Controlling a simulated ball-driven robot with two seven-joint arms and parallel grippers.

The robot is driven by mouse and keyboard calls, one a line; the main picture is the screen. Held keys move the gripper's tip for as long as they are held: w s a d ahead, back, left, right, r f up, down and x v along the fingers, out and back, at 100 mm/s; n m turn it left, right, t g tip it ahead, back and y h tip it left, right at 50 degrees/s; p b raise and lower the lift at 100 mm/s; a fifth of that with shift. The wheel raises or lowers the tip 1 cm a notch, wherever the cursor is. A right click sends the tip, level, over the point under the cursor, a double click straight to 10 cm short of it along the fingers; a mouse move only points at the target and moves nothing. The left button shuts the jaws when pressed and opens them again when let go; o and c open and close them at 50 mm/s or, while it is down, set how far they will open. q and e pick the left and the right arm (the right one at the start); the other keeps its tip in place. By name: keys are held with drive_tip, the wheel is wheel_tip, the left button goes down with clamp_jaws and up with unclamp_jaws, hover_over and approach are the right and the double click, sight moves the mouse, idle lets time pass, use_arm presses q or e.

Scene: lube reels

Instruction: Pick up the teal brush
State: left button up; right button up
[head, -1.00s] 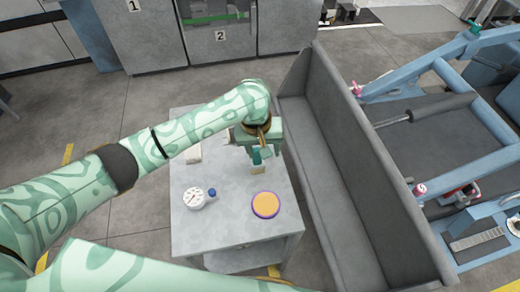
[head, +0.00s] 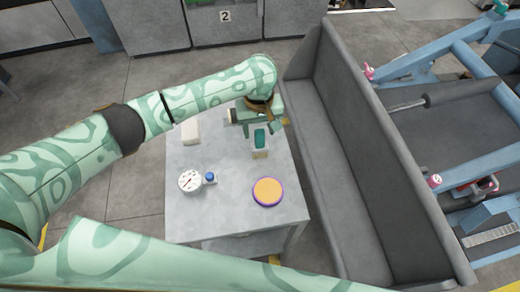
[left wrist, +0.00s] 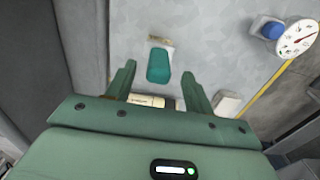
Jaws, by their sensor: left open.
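The teal brush (head: 260,138) lies on the grey table near its far right edge, with a pale end toward me. It also shows in the left wrist view (left wrist: 158,67), upper middle, just ahead of the gap between my fingers. My left gripper (head: 257,124) is open and empty, right by the brush on its far side. In the left wrist view the two fingers of the left gripper (left wrist: 158,80) stand apart, one to each side of the brush's line. I cannot tell the height gap between them. My right gripper is not in view.
The grey table (head: 210,222) also holds a white dial gauge (head: 190,181), a blue-capped item (head: 210,177), an orange and purple disc (head: 268,191) and a white block (head: 191,132). A tall grey trough-like bench (head: 330,150) stands close on the right. The table's front left is clear.

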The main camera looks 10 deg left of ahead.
sight(260, 138)
use_arm(q)
wheel_tip(260, 138, down, 5)
drive_tip(key=b, duration=0.2)
drive_tip(key=shift+d+r+b, duration=0.1)
drive_tip(key=shift+r+b, duration=0.05)
drive_tip(key=shift+b, duration=0.2)
drive_tip(key=shift+w+r, duration=0.1)
drive_tip(key=shift+r, duration=0.05)
drive_tip(key=shift+c, duration=1)
drive_tip(key=c, duration=0.9)
drive_tip(key=shift+r+p, duration=0.4)
drive_tip(key=shift+r, duration=0.1)
wheel_tip(260, 138, up, 3)
drive_tip(key=shift+f+p, duration=0.1)
drive_tip(key=shift+p, duration=0.75)
drive_tip(key=s+d+r+p, duration=0.1)
drive_tip(key=d+r+p, duration=0.1)
drive_tip(key=d+r, duration=0.1)
drive_tip(key=s+d+r+p, duration=0.1)
drive_tip(key=d+r+p, duration=0.1)
drive_tip(key=d, duration=0.4)
drive_tip(key=s+d+r+p, duration=0.2)
drive_tip(key=d+r, duration=0.2)
drive_tip(key=shift+d+r, duration=0.1)
drive_tip(key=shift+d, duration=0.1)
